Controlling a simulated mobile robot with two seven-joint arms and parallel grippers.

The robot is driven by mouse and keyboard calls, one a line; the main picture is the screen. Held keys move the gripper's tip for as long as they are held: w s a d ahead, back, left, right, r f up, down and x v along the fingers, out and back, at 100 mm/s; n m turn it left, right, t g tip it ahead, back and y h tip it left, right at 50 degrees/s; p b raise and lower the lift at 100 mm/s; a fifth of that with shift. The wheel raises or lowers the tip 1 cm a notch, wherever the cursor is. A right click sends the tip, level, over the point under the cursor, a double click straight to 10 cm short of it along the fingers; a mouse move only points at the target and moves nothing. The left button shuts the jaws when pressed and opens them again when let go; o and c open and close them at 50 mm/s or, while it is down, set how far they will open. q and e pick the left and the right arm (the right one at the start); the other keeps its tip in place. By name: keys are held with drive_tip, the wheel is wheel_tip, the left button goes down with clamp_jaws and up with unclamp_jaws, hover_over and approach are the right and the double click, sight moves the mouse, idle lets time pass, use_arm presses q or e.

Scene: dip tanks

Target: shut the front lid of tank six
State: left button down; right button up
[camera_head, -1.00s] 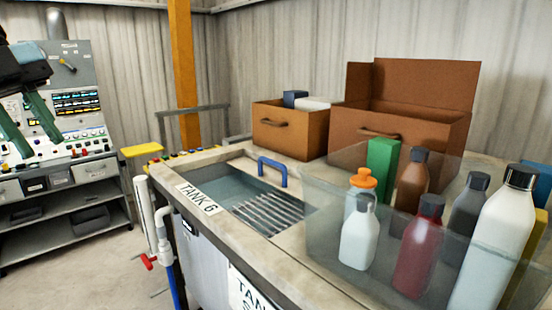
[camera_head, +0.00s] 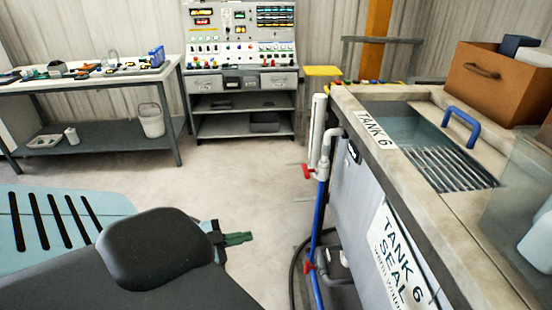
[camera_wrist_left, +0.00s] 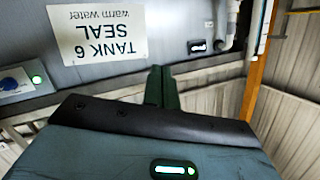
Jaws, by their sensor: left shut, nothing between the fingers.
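Tank six (camera_head: 365,209) stands at the right in the head view, with a "TANK 6" label on its rim and a seal sign on its front. Its top opening shows water (camera_head: 400,122) and a metal grate (camera_head: 450,168). A blue handle (camera_head: 462,117) stands on the pale top just behind the opening, probably on the lid. My left gripper (camera_head: 238,239) is shut and empty, low over the floor, left of the tank and apart from it. In the left wrist view its green fingers (camera_wrist_left: 158,88) are together, below the tank's upside-down sign. My right gripper is out of view.
A blue pipe with red valves (camera_head: 317,235) runs down the tank's near left corner. A brown box (camera_head: 500,85) and a clear bin (camera_head: 515,200) stand on the tank top. A control panel (camera_head: 240,30) and a workbench (camera_head: 90,78) are at the back. The floor between is clear.

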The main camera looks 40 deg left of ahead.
use_arm(q)
drive_tip(key=s+d+f+n+g+y, duration=0.2)
drive_tip(key=s+d+f+n+y, duration=0.25)
drive_tip(key=s+d+f, duration=0.65)
drive_tip(key=s+d+f+n+g, duration=0.1)
drive_tip(key=s+d+f, duration=0.1)
drive_tip(key=d, duration=0.4)
drive_tip(key=s+d+f+n+g, duration=0.1)
drive_tip(key=s+d+f+g, duration=0.1)
drive_tip(key=d, duration=0.4)
drive_tip(key=s+f, duration=0.1)
drive_tip(key=s, duration=0.1)
drive_tip(key=shift+s+d+f+g+h, duration=0.15)
drive_tip(key=shift+s+f+g+h, duration=0.15)
drive_tip(key=shift+f+h, duration=0.05)
